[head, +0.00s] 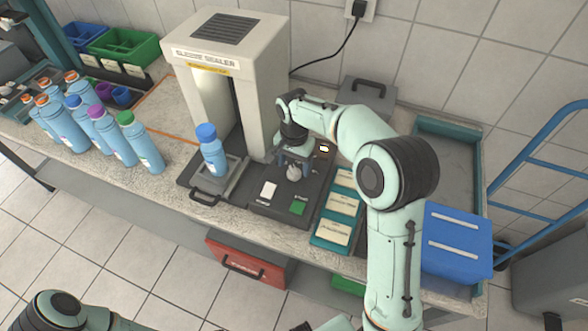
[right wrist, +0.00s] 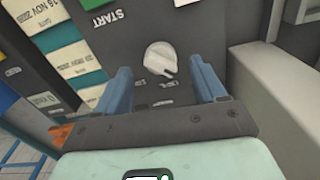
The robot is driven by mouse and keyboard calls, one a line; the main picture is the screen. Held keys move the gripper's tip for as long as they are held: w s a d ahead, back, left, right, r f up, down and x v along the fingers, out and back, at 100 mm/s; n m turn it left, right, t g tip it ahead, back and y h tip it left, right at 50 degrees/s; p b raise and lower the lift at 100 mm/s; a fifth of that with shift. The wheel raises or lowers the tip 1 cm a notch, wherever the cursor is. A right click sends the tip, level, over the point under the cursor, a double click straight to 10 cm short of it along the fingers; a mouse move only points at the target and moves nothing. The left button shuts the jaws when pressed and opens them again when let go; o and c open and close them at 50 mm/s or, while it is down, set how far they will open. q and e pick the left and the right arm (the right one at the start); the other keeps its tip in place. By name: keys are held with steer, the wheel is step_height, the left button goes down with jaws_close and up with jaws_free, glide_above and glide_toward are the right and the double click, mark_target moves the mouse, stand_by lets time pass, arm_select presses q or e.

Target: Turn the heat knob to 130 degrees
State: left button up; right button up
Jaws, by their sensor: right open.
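The heat knob (right wrist: 160,59) is a small pale grey-white knob on a dark control panel (right wrist: 140,22). Small markings beside it are too small to read. In the head view the knob (head: 294,172) shows just below my right gripper (head: 294,158). My right gripper (right wrist: 160,85) is open, with one blue finger on each side of the knob and visible gaps between. I cannot tell whether the fingertips reach down to knob height. The white sleeve sealer (head: 232,62) stands behind the panel. My left gripper is not in view; only part of my left arm shows at the bottom left.
A green START button (head: 298,207) and a white button (head: 268,190) sit on the panel near the knob. A blue-capped bottle (head: 212,152) stands on a tray left of the panel. Label cards (head: 340,204) lie to the right. Several bottles stand at left.

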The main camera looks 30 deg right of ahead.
mark_target(294, 172)
steer(key=shift+f, duration=1.4)
steer(key=c, duration=1.1)
steer(key=shift+o, duration=0.2)
steer(key=shift+m, duration=0.4)
steer(key=m, duration=0.3)
steer(key=shift+m, duration=0.4)
steer(key=m, duration=0.4)
steer(key=shift+p, duration=0.3)
